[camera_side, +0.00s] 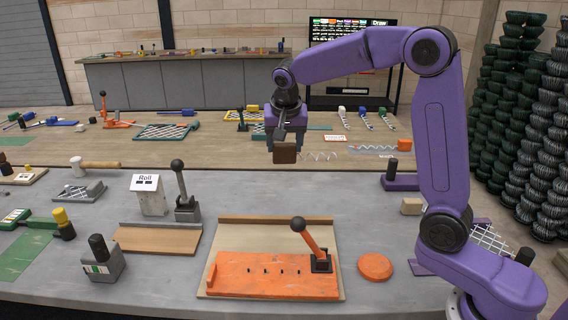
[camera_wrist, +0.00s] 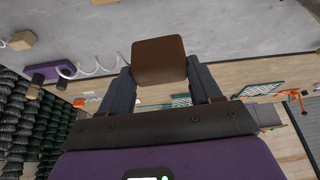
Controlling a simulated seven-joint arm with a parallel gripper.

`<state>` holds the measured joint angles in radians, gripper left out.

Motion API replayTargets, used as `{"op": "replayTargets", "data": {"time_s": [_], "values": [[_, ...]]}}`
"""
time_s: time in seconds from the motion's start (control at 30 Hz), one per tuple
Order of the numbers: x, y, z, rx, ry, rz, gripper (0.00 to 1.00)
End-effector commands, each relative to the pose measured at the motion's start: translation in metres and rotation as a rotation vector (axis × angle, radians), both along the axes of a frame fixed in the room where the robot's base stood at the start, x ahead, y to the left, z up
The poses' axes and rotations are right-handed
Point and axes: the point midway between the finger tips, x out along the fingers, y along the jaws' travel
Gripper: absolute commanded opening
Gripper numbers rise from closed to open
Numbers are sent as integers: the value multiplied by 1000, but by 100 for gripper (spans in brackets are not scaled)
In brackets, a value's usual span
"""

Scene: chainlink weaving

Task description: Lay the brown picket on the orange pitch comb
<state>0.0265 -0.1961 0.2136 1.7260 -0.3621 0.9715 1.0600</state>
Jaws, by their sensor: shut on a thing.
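The brown block (camera_side: 285,154) of the picket is held up in the air by my gripper (camera_side: 285,140), well above and behind the orange pitch comb. In the wrist view the brown block (camera_wrist: 159,61) sits between my two fingers (camera_wrist: 160,85), which are shut on it. A pale wavy wire (camera_side: 318,156) extends to the right of the block in the side view; it also shows at the block's left in the wrist view (camera_wrist: 98,68). The orange pitch comb (camera_side: 230,285) lies flat on a tan board, with several small dark pegs in a row and a black-knobbed orange lever leaning left.
An orange disc (camera_side: 375,267) lies right of the comb. A wooden board (camera_side: 160,240), a lever stand (camera_side: 187,209) and a "Roll" block (camera_side: 149,196) stand to its left. A purple fixture (camera_side: 401,181) is at the right. The grey table behind the comb is clear.

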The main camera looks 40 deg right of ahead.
Motion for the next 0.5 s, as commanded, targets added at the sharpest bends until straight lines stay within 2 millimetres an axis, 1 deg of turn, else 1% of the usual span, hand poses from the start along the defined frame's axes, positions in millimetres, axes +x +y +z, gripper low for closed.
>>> {"op": "replayTargets", "data": {"time_s": [0.03, 0.07, 0.1, 0.27, 0.37, 0.47, 0.5], "values": [[1, 0, 11, 1, -5, -1, 30], [1, 0, 17, 1, -5, 0, 30], [-1, 6, 19, 1, 0, 4, 30], [-6, 40, 16, 6, 8, -6, 30], [-12, 65, 15, 8, 12, -13, 30], [-21, 96, 15, 8, 15, -22, 30], [-25, 110, 15, 9, 15, -25, 30]]}}
